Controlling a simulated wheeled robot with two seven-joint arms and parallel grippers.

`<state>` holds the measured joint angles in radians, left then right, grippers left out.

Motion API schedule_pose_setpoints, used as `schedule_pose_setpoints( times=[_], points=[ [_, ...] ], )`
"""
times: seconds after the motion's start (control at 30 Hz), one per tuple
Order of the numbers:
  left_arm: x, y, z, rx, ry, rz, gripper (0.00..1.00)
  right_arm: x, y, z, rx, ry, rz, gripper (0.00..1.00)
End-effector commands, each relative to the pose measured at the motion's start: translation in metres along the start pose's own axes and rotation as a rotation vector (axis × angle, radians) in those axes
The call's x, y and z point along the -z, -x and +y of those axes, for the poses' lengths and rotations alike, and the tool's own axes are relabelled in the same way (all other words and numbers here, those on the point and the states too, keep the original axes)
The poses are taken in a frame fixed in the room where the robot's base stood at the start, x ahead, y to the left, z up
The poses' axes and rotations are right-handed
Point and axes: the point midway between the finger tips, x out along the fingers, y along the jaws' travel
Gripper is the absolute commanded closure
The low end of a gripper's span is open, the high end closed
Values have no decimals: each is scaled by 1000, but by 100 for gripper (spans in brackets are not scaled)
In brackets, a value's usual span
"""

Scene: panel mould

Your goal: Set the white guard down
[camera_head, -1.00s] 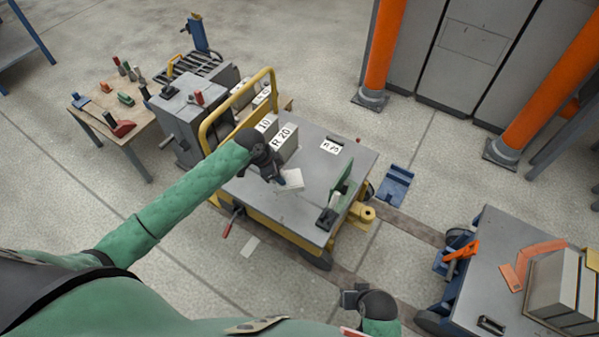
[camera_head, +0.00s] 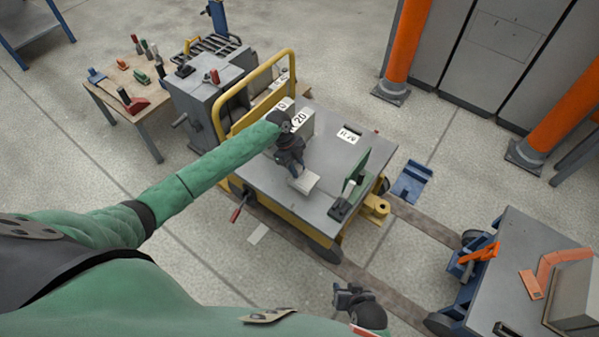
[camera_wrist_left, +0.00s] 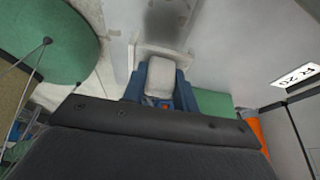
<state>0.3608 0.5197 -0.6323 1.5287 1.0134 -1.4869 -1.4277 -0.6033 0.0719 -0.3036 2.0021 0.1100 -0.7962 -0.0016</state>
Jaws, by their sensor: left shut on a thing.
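The white guard (camera_head: 304,182) is a small pale piece over the near part of the grey top of the yellow-framed cart (camera_head: 322,150). My left gripper (camera_head: 297,170) is shut on it from above. In the left wrist view the guard (camera_wrist_left: 160,76) sits between the blue fingers of the left gripper (camera_wrist_left: 160,98). I cannot tell whether the guard touches the cart top. My right gripper (camera_head: 350,297) is low in the head view, away from the cart; its jaws are too small to read.
Numbered blocks (camera_head: 303,121) stand at the cart's back left. A white label (camera_head: 349,135) lies behind the guard. A green upright plate (camera_head: 356,169) stands to its right. A yellow rail (camera_head: 257,85) rises at the cart's left. A second cart (camera_head: 520,285) stands right.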

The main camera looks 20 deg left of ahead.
Motion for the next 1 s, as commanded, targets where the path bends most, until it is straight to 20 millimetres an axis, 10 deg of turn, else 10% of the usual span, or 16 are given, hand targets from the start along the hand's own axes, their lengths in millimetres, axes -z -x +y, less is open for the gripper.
schedule_pose_setpoints(
  times=[0.87, 0.9, 1.0],
  points=[
    [-20, -46, 0, 1, 2, -1, 96, 2, 2, -1, 1, 0, -2, 68],
    [-20, -46, 0, 1, 2, -1, 67, 1, 2, -1, 1, 0, -1, 68],
    [-20, -46, 0, 1, 2, -1, 49, 0, 1, -1, 1, 0, -2, 68]
  ],
)
